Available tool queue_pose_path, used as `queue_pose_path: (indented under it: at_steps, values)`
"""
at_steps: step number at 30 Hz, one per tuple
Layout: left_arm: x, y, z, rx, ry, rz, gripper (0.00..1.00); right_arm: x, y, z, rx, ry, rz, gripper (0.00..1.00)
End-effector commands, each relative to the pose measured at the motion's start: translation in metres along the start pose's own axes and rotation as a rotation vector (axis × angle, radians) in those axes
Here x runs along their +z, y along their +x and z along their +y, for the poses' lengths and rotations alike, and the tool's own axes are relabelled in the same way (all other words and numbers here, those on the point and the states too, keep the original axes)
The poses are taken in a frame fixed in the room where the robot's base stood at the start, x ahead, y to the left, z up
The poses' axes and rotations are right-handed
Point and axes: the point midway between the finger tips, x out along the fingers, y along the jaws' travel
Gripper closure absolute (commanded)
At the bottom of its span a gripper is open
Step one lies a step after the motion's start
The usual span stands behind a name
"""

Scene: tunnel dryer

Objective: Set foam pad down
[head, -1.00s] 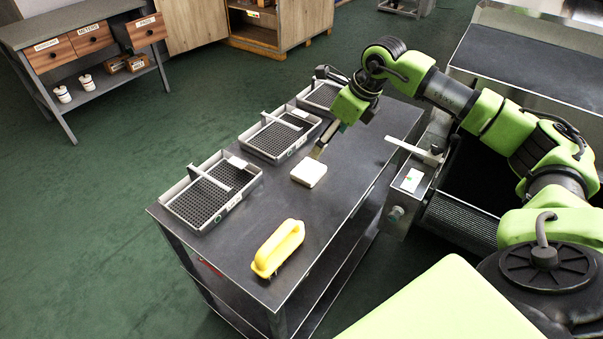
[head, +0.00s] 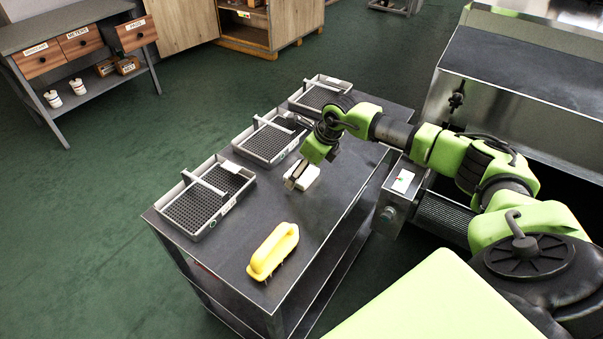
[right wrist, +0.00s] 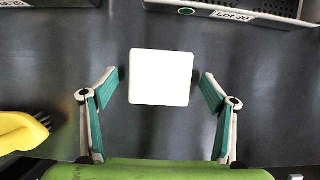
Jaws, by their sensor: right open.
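The foam pad (head: 306,173), a white block, lies flat on the dark top of the metal cart (head: 325,215). My right gripper (head: 297,174) is at the pad and partly covers it in the head view. In the right wrist view the pad (right wrist: 160,77) shows as a white square between the two spread fingers of my right gripper (right wrist: 161,90). A gap shows on each side, so neither finger appears to touch it. My right gripper is open and empty. My left gripper is not in view.
Three grey mesh trays (head: 222,215) stand in a row along the cart's left side; one bears a "Lot 30" label (right wrist: 232,15). A yellow-handled brush (head: 273,250) lies near the front. A metal machine (head: 520,75) stands right of the cart. Bare cart top surrounds the pad.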

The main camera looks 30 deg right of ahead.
Motion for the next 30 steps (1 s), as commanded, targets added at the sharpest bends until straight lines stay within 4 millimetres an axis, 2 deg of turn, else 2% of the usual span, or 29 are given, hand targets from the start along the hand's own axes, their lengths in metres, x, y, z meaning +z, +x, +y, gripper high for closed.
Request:
queue_pose_path:
  at_steps: [7,9,11,23,30]
  values:
    - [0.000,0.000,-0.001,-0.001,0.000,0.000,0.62,0.000,0.002,-0.001,-0.001,0.000,-0.001,0.22]
    - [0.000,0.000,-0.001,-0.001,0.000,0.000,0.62,0.000,0.002,-0.001,-0.001,0.000,-0.001,0.40]
    - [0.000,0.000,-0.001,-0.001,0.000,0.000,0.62,0.000,0.002,-0.001,-0.001,0.000,-0.001,0.53]
    - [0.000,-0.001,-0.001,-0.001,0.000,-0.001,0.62,0.001,0.000,-0.001,-0.001,0.000,-0.001,0.55]
    - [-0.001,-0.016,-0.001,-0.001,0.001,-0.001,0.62,0.010,-0.021,-0.001,-0.002,0.000,-0.003,0.55]
